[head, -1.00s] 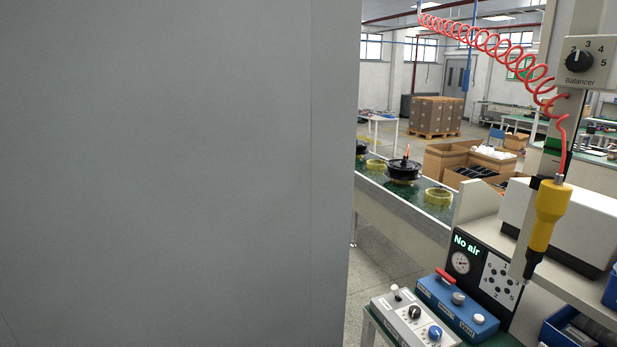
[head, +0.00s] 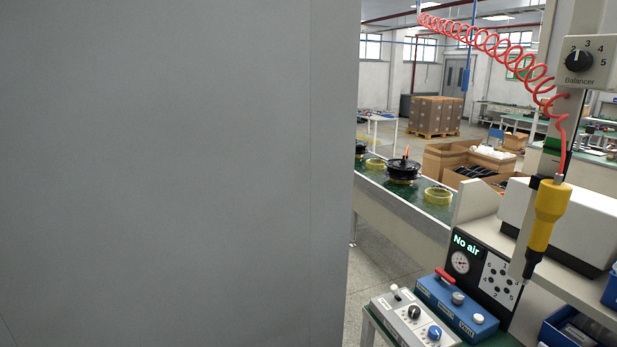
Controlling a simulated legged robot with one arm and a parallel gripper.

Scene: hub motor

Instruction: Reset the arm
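My arm and my gripper are not in view in the head view. A large plain grey surface (head: 175,175) fills the left and middle of the picture and hides what is behind it. On the right, a yellow and black screwdriver (head: 548,218) hangs upright from a red coiled hose (head: 490,40). Behind the screwdriver, a black panel (head: 470,240) reads "No air" and has a round gauge.
A grey control box (head: 410,318) and a blue box with a red lever (head: 455,302) sit on the bench at lower right. A green conveyor (head: 405,190) carries a black hub motor (head: 403,170) and yellow rings (head: 438,196). A balancer dial (head: 579,61) is at upper right.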

